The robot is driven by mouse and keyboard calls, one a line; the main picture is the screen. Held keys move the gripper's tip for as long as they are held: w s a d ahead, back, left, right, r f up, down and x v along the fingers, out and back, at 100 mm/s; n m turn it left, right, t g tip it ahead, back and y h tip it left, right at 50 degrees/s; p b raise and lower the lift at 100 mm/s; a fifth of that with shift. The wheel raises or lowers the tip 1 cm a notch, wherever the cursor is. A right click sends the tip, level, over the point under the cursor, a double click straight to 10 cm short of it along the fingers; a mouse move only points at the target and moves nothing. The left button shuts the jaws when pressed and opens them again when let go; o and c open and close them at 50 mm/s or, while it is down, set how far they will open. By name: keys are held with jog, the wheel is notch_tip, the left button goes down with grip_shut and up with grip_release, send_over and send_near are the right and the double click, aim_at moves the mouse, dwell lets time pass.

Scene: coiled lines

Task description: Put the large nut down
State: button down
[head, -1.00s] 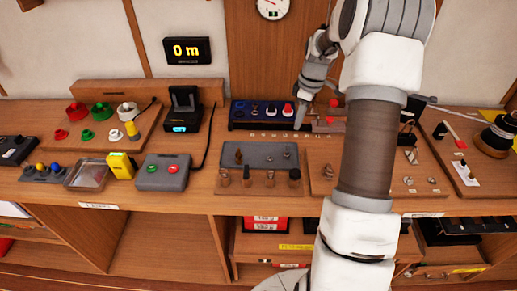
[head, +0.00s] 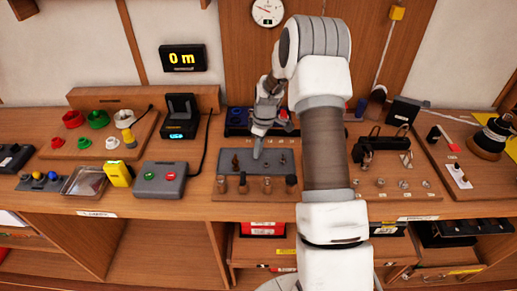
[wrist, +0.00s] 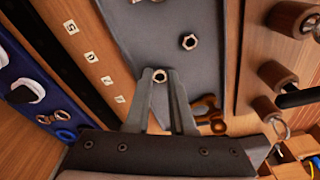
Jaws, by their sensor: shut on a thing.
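My gripper (wrist: 162,82) is shut on a small metal hex nut (wrist: 160,76), which shows between its fingertips in the wrist view; I take it as the large nut. The gripper is over the grey tray (wrist: 205,75). In the head view my gripper (head: 257,153) points down at the middle of the grey tray (head: 270,170). The held nut is too small to make out there. I cannot tell whether it touches the tray. Another hex nut (wrist: 190,41) lies on the tray beyond the fingertips. A brass winged piece (wrist: 208,112) is beside the right finger.
Several upright wooden pegs (wrist: 281,77) stand along the tray's side. A row of number labels (wrist: 90,55) and a blue panel (wrist: 62,133) lie on its other side. The grey button box (head: 160,179) stands left. Bare tray shows around the nuts.

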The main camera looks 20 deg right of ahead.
jog(key=shift+f, duration=0.1)
jog(key=shift+f, duration=0.15)
jog(key=c, duration=1)
grip_release()
jog(key=shift+c, duration=0.2)
